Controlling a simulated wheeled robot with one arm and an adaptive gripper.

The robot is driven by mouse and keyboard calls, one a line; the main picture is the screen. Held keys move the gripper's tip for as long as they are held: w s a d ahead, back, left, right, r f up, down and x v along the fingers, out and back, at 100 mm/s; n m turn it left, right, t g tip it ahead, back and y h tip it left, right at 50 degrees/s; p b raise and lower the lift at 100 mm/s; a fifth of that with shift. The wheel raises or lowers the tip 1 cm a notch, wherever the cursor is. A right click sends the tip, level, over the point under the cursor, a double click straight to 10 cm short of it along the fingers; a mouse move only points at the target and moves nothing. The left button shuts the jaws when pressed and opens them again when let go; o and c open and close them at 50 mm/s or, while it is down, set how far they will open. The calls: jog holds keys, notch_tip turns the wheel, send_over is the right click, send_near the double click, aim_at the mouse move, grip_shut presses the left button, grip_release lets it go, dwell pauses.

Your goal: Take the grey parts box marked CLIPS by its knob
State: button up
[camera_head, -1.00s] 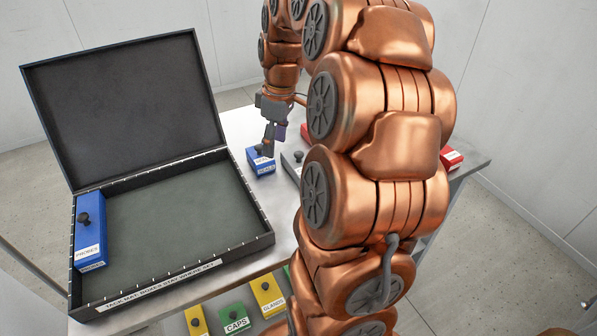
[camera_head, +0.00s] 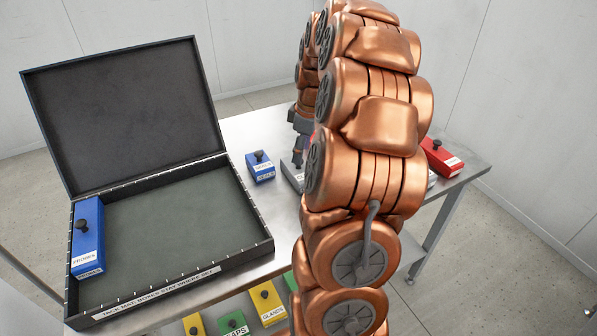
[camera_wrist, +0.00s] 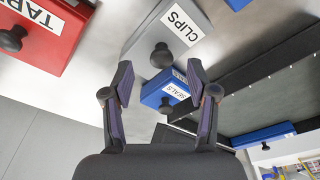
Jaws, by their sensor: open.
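The grey parts box marked CLIPS (camera_wrist: 140,38) lies on the metal table at the top of the wrist view, its label legible. Its black knob (camera_wrist: 161,56) shows just beyond the fingertips, between them in the picture. My gripper (camera_wrist: 160,82) is open, with nothing between its fingers. In the head view a grey box (camera_head: 291,172), its label hidden, sits right of the blue SEALS box (camera_head: 260,167), partly behind my arm. My gripper (camera_head: 299,152) is above that grey box, mostly hidden by the arm.
A red box (camera_wrist: 42,35) with a partly cut label lies left of CLIPS in the wrist view; SEALS also shows there (camera_wrist: 153,95). The open black case (camera_head: 180,258) holds a blue PROBES box (camera_head: 88,245). Another red box (camera_head: 438,157) lies far right. Yellow and green boxes sit below.

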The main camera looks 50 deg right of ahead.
aim_at(299, 169)
jog(key=f, duration=0.3)
jog(key=shift+w+a+f, duration=0.2)
grip_shut()
dwell(0.3)
